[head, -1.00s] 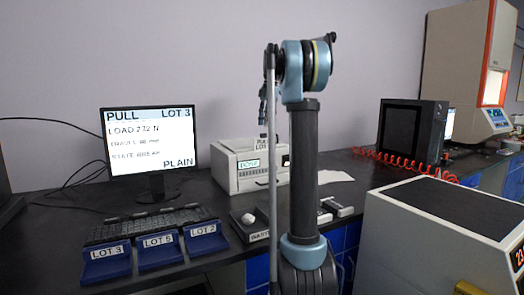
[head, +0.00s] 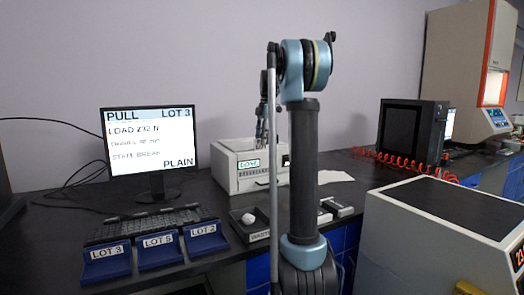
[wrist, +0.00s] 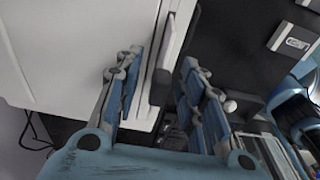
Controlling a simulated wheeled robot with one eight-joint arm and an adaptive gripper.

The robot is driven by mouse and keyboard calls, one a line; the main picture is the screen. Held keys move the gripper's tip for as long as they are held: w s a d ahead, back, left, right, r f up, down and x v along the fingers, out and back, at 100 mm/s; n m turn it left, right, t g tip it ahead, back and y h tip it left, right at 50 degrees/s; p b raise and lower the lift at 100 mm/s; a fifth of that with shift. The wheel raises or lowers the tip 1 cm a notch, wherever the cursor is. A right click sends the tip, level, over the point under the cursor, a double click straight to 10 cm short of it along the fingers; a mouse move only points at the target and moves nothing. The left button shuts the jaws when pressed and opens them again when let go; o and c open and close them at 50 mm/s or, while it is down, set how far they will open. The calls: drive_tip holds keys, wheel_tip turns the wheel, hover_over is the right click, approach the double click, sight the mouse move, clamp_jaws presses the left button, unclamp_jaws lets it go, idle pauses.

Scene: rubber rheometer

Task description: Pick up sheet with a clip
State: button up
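My gripper (head: 262,138) is lowered at the top of the white box-shaped printer (head: 240,182), whose small screen reads DONE. In the wrist view my gripper (wrist: 159,64) is open, with one blue finger on each side of a grey, clip-like piece (wrist: 160,88). A thin pale edge (wrist: 181,22), which looks like the sheet, runs up from that piece. Gaps seem to show beside both fingers. In the head view the sheet is not visible; my gripper and arm are in front of its place.
The monitor (head: 150,140) reads PULL, LOT 3, PLAIN. Blue trays marked LOT 3 (head: 106,266), LOT 5 (head: 160,253) and LOT 2 (head: 206,239) line the front edge. A black tray (head: 238,233) holds a white lump (head: 248,219). A dark boxy unit (head: 411,132) stands right.

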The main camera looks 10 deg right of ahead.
drive_tip(key=shift+c, duration=0.6)
clamp_jaws()
drive_tip(key=shift+r, duration=0.15)
wheel_tip(320, 180, up, 18)
